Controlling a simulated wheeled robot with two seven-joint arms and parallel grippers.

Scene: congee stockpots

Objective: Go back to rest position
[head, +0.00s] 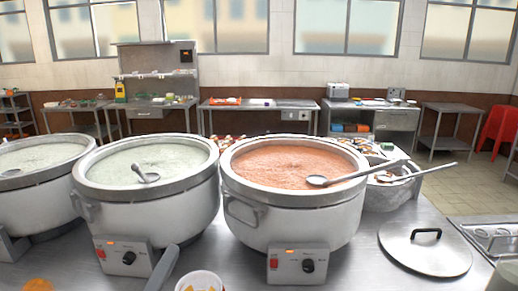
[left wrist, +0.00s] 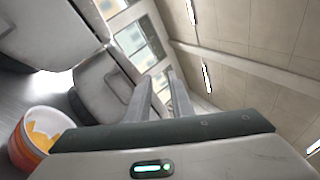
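My left gripper (head: 163,268) shows at the bottom of the head view as a grey finger in front of the middle pot's control box. In the left wrist view its two fingers (left wrist: 160,97) stand apart with a gap between them and nothing held. It is tilted, so the pots and windows appear sideways there. My right gripper is not in view.
Large pots of pale congee (head: 150,165) and orange congee (head: 290,172) stand on the steel counter, ladles resting in them. A lid (head: 425,250) lies at right. A cup with yellow pieces (head: 201,283) stands near my left gripper; a cup also shows at left wrist (left wrist: 30,140).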

